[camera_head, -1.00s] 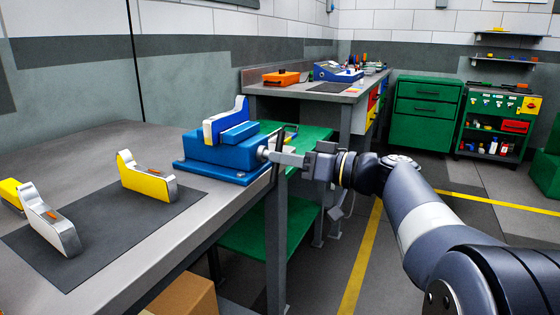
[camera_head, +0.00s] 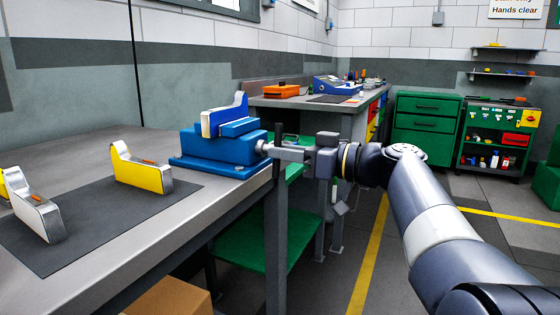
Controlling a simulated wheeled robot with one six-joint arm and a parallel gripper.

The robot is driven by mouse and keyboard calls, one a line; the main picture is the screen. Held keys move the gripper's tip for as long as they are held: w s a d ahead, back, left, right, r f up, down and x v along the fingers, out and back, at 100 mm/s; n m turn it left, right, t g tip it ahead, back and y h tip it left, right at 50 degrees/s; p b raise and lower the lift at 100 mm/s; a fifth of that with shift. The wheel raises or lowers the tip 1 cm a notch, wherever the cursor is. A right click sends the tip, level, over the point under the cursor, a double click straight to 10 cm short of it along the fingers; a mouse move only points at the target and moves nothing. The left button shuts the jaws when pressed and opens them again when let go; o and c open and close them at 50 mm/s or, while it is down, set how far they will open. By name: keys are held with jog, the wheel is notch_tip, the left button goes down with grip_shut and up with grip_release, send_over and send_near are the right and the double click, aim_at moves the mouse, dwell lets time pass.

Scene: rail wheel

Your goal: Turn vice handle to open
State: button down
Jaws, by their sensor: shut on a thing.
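The blue vice (camera_head: 212,144) sits at the right edge of the grey workbench, with a blue and silver bracket-shaped piece (camera_head: 224,116) standing upright at its top. Its dark bar handle (camera_head: 279,132) stands close to upright at the vice's right end, just off the bench edge. My gripper (camera_head: 272,151) reaches in from the right and is shut on the handle near its middle. The fingers hide part of the handle and the screw end.
Yellow and silver brackets (camera_head: 140,172) stand on a dark mat (camera_head: 95,215) at the left of the bench. A green shelf (camera_head: 255,240) is below at the right. A second bench (camera_head: 330,103), a green cabinet (camera_head: 424,125) and open floor lie beyond.

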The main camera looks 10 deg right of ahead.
jog(key=shift+n+b, duration=0.9)
jog(key=shift+b, duration=0.65)
jog(key=c, duration=1.3)
grip_release()
jog(key=shift+b+v, duration=0.55)
jog(key=shift+v, duration=2.95)
jog(key=shift+a, duration=0.1)
